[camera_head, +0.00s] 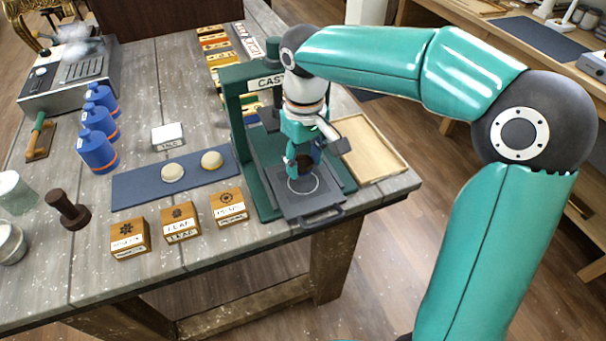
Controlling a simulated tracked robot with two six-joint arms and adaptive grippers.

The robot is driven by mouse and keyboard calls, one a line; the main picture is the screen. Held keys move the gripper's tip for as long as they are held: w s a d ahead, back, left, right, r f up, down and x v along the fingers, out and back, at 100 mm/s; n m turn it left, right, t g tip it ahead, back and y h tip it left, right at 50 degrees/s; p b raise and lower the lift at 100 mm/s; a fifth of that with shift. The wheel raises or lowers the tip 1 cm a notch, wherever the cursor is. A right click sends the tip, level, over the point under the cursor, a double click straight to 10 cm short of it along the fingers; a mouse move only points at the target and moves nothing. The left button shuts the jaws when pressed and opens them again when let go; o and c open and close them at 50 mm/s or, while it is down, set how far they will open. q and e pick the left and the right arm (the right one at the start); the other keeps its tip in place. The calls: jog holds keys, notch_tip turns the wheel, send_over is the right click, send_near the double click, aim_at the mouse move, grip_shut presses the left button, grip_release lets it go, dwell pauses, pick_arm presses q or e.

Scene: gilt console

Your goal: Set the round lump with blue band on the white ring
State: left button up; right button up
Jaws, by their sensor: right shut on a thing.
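My right gripper (301,163) points down inside the green press (239,130), just above its dark plate. It is shut on a small round lump (306,160), mostly hidden by the fingers; a hint of blue shows there, but its band is not clear. The white ring (302,184) is a thin circle on the dark plate (322,197), directly below the gripper. I cannot tell whether the lump touches the plate. My left gripper is not in view.
A blue mat (135,188) holds a pale lump (172,172) and a yellowish lump (212,160). Stamp blocks (180,224) stand in front. Blue bottles (98,151) are at the left. A wooden tray (370,150) lies right of the press, near the table edge.

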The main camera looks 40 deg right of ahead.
aim_at(304, 183)
jog(key=shift+f, duration=2.15)
jog(key=o, duration=1.2)
jog(key=shift+f, duration=0.1)
notch_tip(304, 183, up, 12)
jog(key=shift+r+p, duration=0.15)
jog(key=shift+p, duration=0.3)
